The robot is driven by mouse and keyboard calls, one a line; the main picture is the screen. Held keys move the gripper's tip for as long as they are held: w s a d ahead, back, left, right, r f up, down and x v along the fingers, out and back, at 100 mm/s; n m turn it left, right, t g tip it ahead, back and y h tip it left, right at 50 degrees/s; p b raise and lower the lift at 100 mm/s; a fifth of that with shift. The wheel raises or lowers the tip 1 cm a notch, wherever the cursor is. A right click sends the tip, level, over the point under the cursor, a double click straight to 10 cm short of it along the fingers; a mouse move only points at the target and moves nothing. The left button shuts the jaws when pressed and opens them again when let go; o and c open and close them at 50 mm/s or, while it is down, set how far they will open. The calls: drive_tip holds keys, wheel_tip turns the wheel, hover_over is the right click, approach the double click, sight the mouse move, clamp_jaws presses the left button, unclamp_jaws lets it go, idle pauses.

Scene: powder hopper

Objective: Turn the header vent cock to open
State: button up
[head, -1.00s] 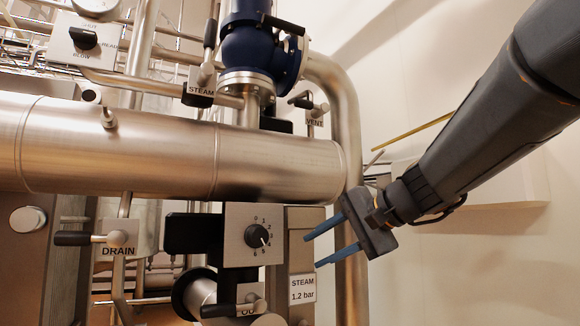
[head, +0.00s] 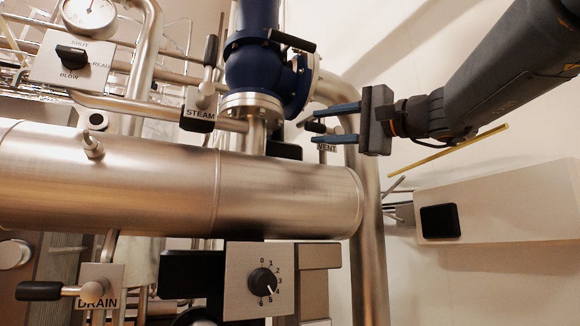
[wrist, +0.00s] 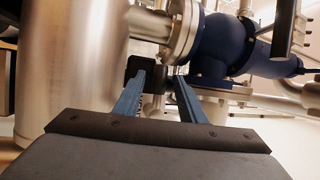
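In the wrist view my gripper (wrist: 160,75) is also open, with a black part and a metal stem showing between and beyond the fingertips. I cannot tell whether a finger touches the handle.
The steel header (head: 120,185) runs just below. A blue valve (head: 255,65) on a flange stands left of the fingers, with the "STEAM" cock (head: 207,88) beyond it. A curved pipe (head: 368,215) drops close behind the gripper. A yellow rod (head: 450,150) lies to the right.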

drive_tip(key=p+x, duration=0.2)
drive_tip(key=x, duration=0.4)
drive_tip(key=shift+w+a+r+p, duration=0.1)
drive_tip(key=shift+w+a+p, duration=0.1)
drive_tip(key=shift+a+p, duration=0.15)
drive_tip(key=shift+c, duration=0.2)
clamp_jaws()
